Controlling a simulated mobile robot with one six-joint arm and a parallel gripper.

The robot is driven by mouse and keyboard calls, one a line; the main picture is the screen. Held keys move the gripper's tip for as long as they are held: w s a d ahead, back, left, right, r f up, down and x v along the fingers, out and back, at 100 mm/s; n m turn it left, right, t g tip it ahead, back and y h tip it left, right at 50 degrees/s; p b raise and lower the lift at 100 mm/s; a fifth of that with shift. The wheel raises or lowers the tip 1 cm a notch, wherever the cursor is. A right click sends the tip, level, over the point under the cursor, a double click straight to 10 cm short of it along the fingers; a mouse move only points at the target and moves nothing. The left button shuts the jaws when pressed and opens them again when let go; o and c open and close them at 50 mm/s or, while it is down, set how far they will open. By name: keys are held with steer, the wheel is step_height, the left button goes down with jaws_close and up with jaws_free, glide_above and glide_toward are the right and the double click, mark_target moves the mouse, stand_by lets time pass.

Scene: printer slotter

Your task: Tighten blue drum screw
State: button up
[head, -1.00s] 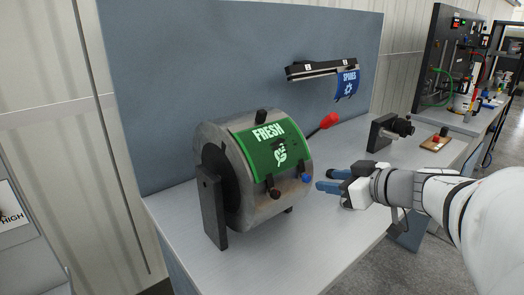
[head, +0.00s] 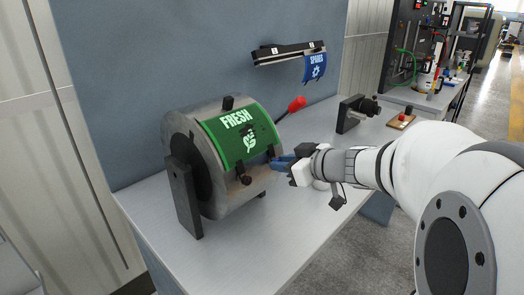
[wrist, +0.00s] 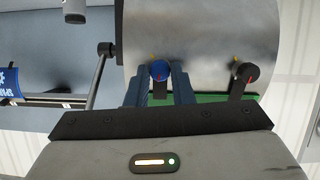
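The blue drum screw (wrist: 159,70) is a round blue knob on the metal drum (head: 213,193), beside the green FRESH panel (head: 240,135). In the head view the screw is hidden behind my fingers. My gripper (head: 275,163) reaches the drum's right front side with its blue fingers. In the wrist view the two fingertips of my gripper (wrist: 160,72) lie on either side of the blue screw, very close to it. I cannot tell whether they press on it. A dark screw (wrist: 246,72) sits to the right of it in the wrist view.
A red-tipped lever (head: 297,104) sticks out behind the drum. A black stand (head: 184,200) supports the drum. The front of the worktable (head: 270,238) is clear.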

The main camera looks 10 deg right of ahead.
jaws_close()
steer(key=shift+w+d+f+m+t+y+b, duration=0.15)
steer(key=shift+m+y+b, duration=1.15)
steer(key=shift+m, duration=2.7)
steer(key=shift+s+f+m+t+y+b, duration=0.15)
steer(key=shift+m+y+b, duration=0.4)
steer(key=shift+m+b, duration=2.45)
steer(key=shift+w+d+f+m+t+y+b, duration=0.2)
steer(key=shift+m+y+b, duration=0.6)
steer(key=shift+m, duration=4.2)
steer(key=shift+s+a+f, duration=0.1)
